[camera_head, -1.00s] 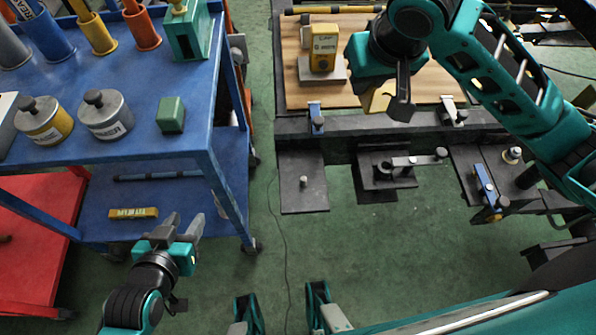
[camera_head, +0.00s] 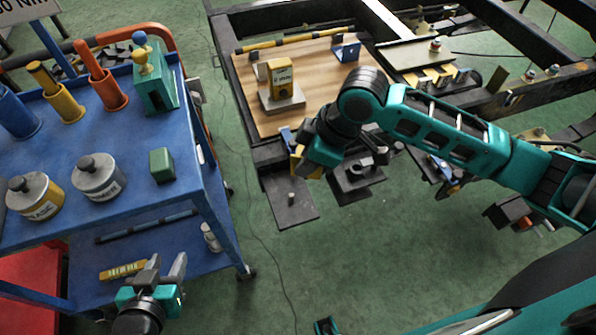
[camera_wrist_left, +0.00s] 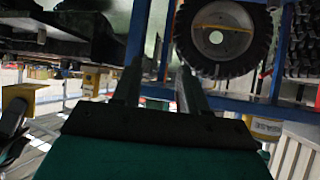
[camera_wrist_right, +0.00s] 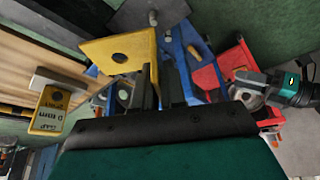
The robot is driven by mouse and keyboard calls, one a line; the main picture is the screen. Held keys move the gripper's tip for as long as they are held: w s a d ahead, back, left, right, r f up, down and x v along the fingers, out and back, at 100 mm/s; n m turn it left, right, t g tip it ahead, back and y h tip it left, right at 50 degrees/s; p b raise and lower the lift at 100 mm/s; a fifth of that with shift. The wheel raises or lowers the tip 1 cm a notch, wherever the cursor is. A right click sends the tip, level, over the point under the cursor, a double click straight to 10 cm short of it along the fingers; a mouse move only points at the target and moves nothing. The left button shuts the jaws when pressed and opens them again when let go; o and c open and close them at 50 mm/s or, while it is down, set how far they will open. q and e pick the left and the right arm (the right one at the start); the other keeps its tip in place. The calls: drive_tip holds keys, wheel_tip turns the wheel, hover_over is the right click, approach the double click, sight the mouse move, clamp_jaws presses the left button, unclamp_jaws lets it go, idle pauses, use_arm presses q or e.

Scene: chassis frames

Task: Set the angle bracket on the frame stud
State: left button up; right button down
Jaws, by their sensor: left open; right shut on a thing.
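The angle bracket (camera_wrist_right: 110,46) is yellow, with a dark round hole in its flat face in the right wrist view. My right gripper (camera_wrist_right: 158,88) is shut on it. In the head view my right gripper (camera_head: 301,158) mostly hides the bracket (camera_head: 296,163); only a yellow part shows. The frame stud (camera_head: 291,197) is a short pale pin on a dark plate (camera_head: 292,213) at the frame's near edge. The bracket is above and beyond it, apart from it. The stud also shows upright in the right wrist view (camera_wrist_right: 153,17). My left gripper (camera_head: 165,270) is open and empty beside the cart.
The blue cart (camera_head: 125,205) stands at left with canisters, a green block (camera_head: 162,165) and tool holders. A wooden board (camera_head: 245,75) on the frame carries a yellow gauge (camera_head: 280,80). Another dark plate (camera_head: 352,178) lies right of the stud plate. The floor in front is clear.

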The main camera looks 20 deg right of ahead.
drive_tip(key=f+n+b, duration=0.1)
drive_tip(key=f+n, duration=0.1)
drive_tip(key=s+a+f+n+g+b, duration=0.1)
drive_tip(key=f+n, duration=0.1)
drive_tip(key=f, duration=0.1)
drive_tip(key=s+a+f+n+g+b, duration=0.1)
drive_tip(key=f+n, duration=0.1)
drive_tip(key=f, duration=0.1)
drive_tip(key=shift+s+a+f+y, duration=0.15)
drive_tip(key=shift+s+a+y, duration=0.1)
drive_tip(key=shift+y, duration=0.05)
drive_tip(key=shift+f, duration=0.2)
idle(0.4)
drive_tip(key=shift+r, duration=0.1)
idle(0.4)
drive_tip(key=shift+f+p, duration=0.2)
drive_tip(key=shift+p, duration=0.25)
idle(0.3)
drive_tip(key=shift+f+b, duration=0.35)
drive_tip(key=shift+f, duration=1.25)
idle(1.4)
